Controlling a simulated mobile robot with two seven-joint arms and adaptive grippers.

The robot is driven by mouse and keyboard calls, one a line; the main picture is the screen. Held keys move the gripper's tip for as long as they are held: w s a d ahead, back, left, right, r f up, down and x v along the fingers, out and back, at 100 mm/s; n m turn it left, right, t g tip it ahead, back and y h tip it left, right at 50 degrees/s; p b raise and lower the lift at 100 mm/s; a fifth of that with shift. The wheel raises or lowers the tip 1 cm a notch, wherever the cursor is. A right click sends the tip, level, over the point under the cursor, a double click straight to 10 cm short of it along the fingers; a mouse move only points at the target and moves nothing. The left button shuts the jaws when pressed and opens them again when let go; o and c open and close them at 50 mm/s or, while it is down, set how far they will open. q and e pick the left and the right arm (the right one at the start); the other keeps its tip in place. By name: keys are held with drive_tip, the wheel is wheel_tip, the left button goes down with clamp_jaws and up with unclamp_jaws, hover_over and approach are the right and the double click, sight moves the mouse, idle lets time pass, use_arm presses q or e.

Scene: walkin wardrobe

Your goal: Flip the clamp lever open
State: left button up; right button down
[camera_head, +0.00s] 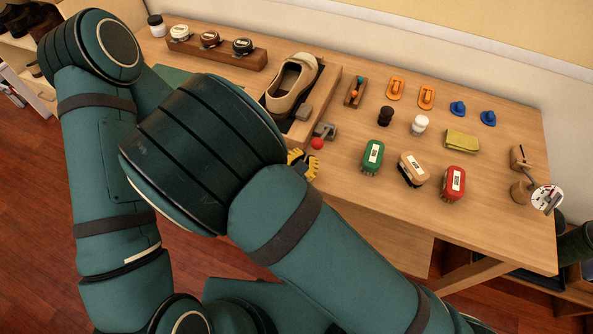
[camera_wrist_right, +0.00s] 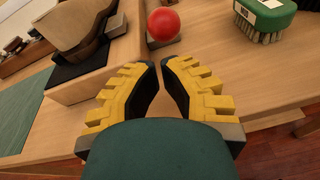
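The clamp is a small grey metal fitting (camera_head: 326,131) at the front right of the wooden shoe stand. Its lever ends in a red ball knob (camera_head: 317,143). The knob is large in the right wrist view (camera_wrist_right: 163,24), just beyond my fingertips, with the grey lever part partly hidden behind it. A beige shoe (camera_head: 291,86) rests on the stand. My right gripper (camera_head: 303,165) has yellow ribbed fingers, mostly hidden by my arm in the head view. My left gripper is not in view.
A green brush (camera_head: 372,157), a tan brush (camera_head: 412,169) and a red brush (camera_head: 453,183) stand right of the clamp. Polish tins in a wooden rack (camera_head: 217,51) stand at the back left. The table's front edge lies beneath my right arm.

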drive_tip(key=shift+w+d+f, duration=0.15)
drive_tip(key=shift+w+d, duration=0.1)
drive_tip(key=shift+w, duration=0.4)
drive_tip(key=shift+w+d+r+g+y+p, duration=0.1)
drive_tip(key=shift+w+r+g+y+p, duration=0.1)
drive_tip(key=shift+r+g+p, duration=0.45)
drive_tip(key=shift+w+r+g+y+p, duration=0.1)
drive_tip(key=shift+r+g+y+p, duration=0.15)
drive_tip(key=shift+r+p, duration=0.65)
drive_tip(key=w+d+r+g+y+p, duration=0.2)
drive_tip(key=w+r+g+p, duration=0.4)
drive_tip(key=p, duration=0.9)
drive_tip(key=shift+w+d+r+g, duration=0.4)
drive_tip(key=shift+w+d+r, duration=0.45)
drive_tip(key=shift+w, duration=1.5)
drive_tip(key=shift+a+r, duration=0.1)
